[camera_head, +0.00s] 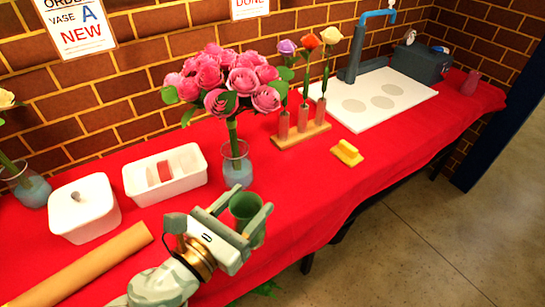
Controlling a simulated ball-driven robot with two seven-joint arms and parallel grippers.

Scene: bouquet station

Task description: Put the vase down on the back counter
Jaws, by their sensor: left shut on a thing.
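My left gripper (240,217) reaches in from the bottom left, shut on a small green vase (245,206). The vase's round open rim faces up, and nothing shows inside it. The fingers hide part of its sides. The gripper shows in front of the red-covered back counter (300,180); I cannot tell its height above the cloth. A clear glass vase (237,167) with bluish contents and pink roses (222,80) stands on the counter behind the gripper. My right gripper is not in view.
White lidded box (84,208), white tray (140,186) with a red item, and brown roll (90,263) lie left. Flower rack (300,135), yellow sponge (347,152) and white board (375,98) lie right. Red cloth is clear between the glass vase and the sponge.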

